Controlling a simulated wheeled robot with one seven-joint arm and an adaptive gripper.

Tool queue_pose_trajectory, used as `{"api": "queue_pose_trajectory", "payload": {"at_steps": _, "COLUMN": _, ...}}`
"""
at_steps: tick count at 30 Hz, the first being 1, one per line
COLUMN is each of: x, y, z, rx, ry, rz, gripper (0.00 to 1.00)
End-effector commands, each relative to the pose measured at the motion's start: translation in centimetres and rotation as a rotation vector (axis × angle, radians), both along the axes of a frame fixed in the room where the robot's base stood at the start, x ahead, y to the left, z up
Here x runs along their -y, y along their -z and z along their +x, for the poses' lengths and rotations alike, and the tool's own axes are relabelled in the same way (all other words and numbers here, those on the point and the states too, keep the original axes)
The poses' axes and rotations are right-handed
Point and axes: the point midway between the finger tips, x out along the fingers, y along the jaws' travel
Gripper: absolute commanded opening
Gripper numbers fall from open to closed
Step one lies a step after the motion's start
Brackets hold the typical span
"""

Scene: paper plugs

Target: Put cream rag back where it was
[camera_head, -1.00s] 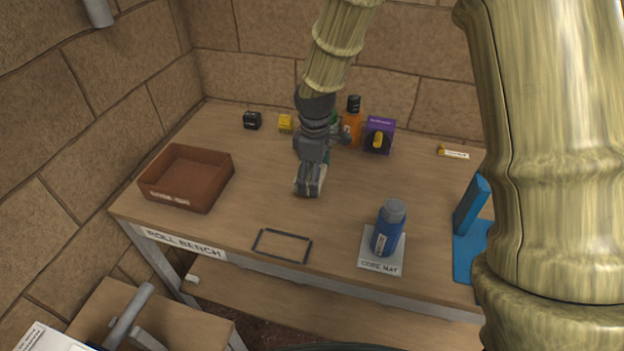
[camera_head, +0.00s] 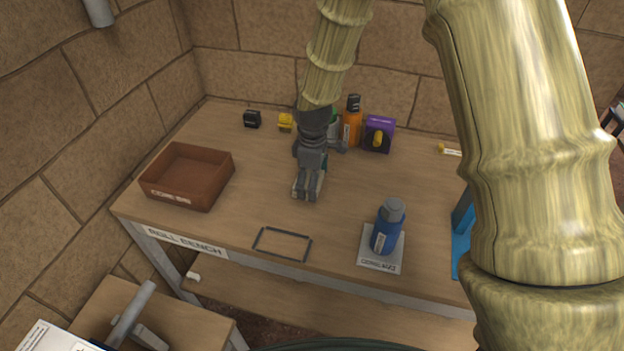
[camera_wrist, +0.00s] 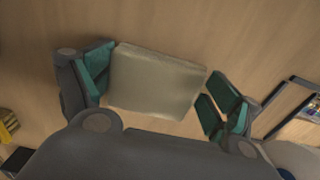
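The cream rag (camera_wrist: 155,82) is a flat folded block between my gripper's teal-padded fingers in the wrist view. My gripper (camera_head: 307,187) is low over the middle of the bench in the head view. In the wrist view my gripper (camera_wrist: 158,90) has its fingers spread to either side of the rag. The left pad is against or very near the rag's left edge. A narrow strip of wood shows between the rag and the right pad. In the head view the fingers hide most of the rag.
A dark rectangular outline (camera_head: 283,231) lies empty near the bench's front edge. A brown tray (camera_head: 212,188) is at left. A blue bottle (camera_head: 386,232) stands on a grey mat (camera_head: 376,262). An orange bottle (camera_head: 351,129) and purple box (camera_head: 386,124) stand behind my gripper.

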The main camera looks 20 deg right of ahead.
Motion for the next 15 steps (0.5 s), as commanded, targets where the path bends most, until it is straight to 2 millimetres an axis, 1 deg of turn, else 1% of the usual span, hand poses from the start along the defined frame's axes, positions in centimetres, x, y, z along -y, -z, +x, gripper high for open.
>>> {"api": "queue_pose_trajectory", "payload": {"at_steps": 11, "x": -0.01, "y": -0.06, "z": 0.02, "rx": 0.001, "ry": 0.0, "rz": -0.001, "gripper": 1.0}}
{"api": "queue_pose_trajectory", "payload": {"at_steps": 15, "x": -0.01, "y": -0.47, "z": 0.06, "rx": 0.001, "ry": 0.0, "rz": 0.0, "gripper": 1.0}}
